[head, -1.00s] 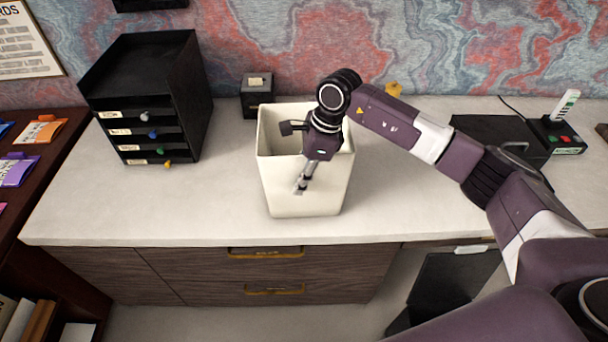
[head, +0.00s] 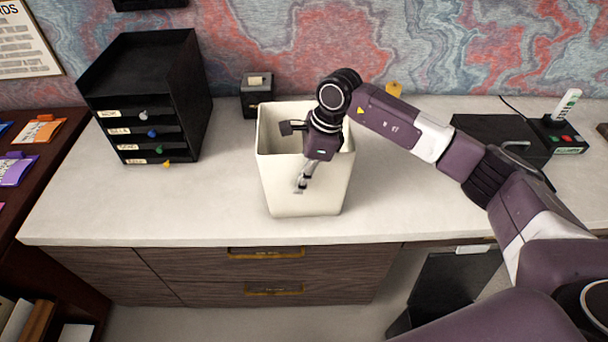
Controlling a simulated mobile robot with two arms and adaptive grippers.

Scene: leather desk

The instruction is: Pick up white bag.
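The white bag (head: 275,185) is an open-topped, cream-white, box-shaped holder. It stands upright on the pale counter in the middle of the head view. My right gripper (head: 301,181) reaches down over its front rim from the right. A finger shows in front of the bag's front wall, pointing down and slightly left. The other finger is not clearly visible, so I cannot tell whether the wall is gripped. My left gripper is not in view.
A black drawer unit (head: 150,100) stands left of the bag. A small black box (head: 257,95) stands behind it. A flat black case (head: 490,140) and a device with colored buttons (head: 560,135) are at right. The counter's front left (head: 120,210) is clear.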

